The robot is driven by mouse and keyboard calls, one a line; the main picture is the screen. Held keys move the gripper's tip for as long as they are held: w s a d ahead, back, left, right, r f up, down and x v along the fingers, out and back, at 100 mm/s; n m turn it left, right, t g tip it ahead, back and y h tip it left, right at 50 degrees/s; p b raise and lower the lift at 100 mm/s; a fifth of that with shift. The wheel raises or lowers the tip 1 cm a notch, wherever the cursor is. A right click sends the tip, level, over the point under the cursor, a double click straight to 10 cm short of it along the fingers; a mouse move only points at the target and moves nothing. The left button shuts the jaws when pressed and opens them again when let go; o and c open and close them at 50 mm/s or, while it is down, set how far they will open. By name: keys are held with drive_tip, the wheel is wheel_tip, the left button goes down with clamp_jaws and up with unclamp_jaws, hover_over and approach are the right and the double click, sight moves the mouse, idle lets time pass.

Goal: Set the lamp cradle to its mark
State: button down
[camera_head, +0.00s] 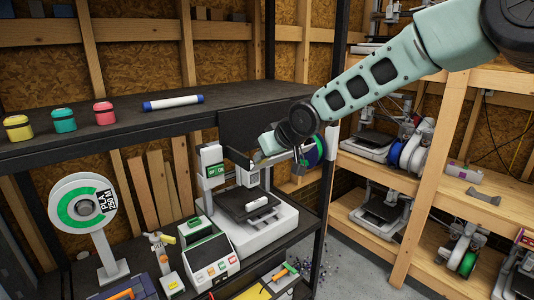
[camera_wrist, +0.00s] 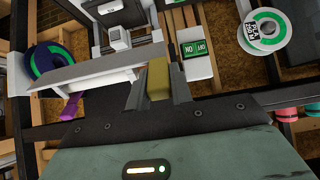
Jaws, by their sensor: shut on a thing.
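My gripper (camera_wrist: 158,82) is shut on a tan-yellow block (camera_wrist: 158,76), seen between its dark fingers in the wrist view. A long grey-and-white bar (camera_wrist: 90,76) lies just left of the block there; I cannot tell whether it is the lamp cradle or whether the block joins it. In the head view my gripper (camera_head: 240,157) reaches left over the white desktop printer (camera_head: 262,230), beside its upright, and what it holds is too small to make out. I cannot pick out the mark in either view.
A green ON/OFF switch box (camera_wrist: 196,62) is close right of the fingers. A purple-and-green spool (camera_head: 314,152) hangs behind my wrist. The dark upper shelf (camera_head: 140,125) is above left, with jars and a white-blue tube (camera_head: 173,102). A PLA spool (camera_head: 82,205) stands front left.

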drive_tip(key=c, duration=1.2)
unclamp_jaws()
drive_tip(key=shift+c, duration=0.2)
drive_tip(key=b+v, duration=0.1)
drive_tip(key=v, duration=1.6)
drive_tip(key=shift+s, duration=0.2)
drive_tip(key=shift+r, duration=0.1)
drive_tip(key=shift+b, duration=0.3)
